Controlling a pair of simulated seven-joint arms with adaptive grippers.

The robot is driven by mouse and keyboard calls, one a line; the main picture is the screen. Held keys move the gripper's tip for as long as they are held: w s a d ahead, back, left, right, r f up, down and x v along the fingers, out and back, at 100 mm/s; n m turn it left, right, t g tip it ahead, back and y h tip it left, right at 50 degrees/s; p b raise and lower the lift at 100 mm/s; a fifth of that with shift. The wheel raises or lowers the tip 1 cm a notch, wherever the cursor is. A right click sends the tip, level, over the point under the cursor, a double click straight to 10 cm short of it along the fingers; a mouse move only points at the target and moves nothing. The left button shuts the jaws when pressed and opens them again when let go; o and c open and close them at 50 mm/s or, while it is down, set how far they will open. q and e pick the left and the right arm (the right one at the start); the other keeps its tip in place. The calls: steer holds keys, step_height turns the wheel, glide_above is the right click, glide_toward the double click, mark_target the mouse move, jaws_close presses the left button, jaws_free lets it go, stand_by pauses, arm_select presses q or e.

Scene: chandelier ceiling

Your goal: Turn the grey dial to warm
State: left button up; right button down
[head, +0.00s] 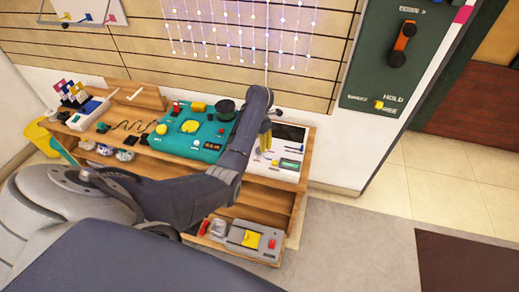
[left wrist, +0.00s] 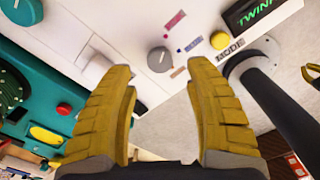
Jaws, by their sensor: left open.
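The grey dial (left wrist: 160,60) is a round knob with a white pointer line, on a white panel (left wrist: 125,25) in the left wrist view. Pink, purple, blue and orange marks lie to its right; I cannot read their words. My left gripper (left wrist: 167,75) is open, with its yellow fingers on either side of the dial in the picture. I see no contact with the dial. In the head view my left gripper (head: 265,143) hangs over the left part of the white panel (head: 290,164). The dial cannot be made out there.
A yellow button (left wrist: 220,40) with a MODE label and a lit display (left wrist: 255,12) are right of the dial. A dark rod on a round grey base stands nearby. A teal panel (head: 205,150) with buttons adjoins on the left.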

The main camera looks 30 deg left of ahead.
mark_target(259, 151)
arm_select(q)
steer(key=shift+f, duration=2.3)
steer(key=shift+c, duration=0.4)
jaws_close()
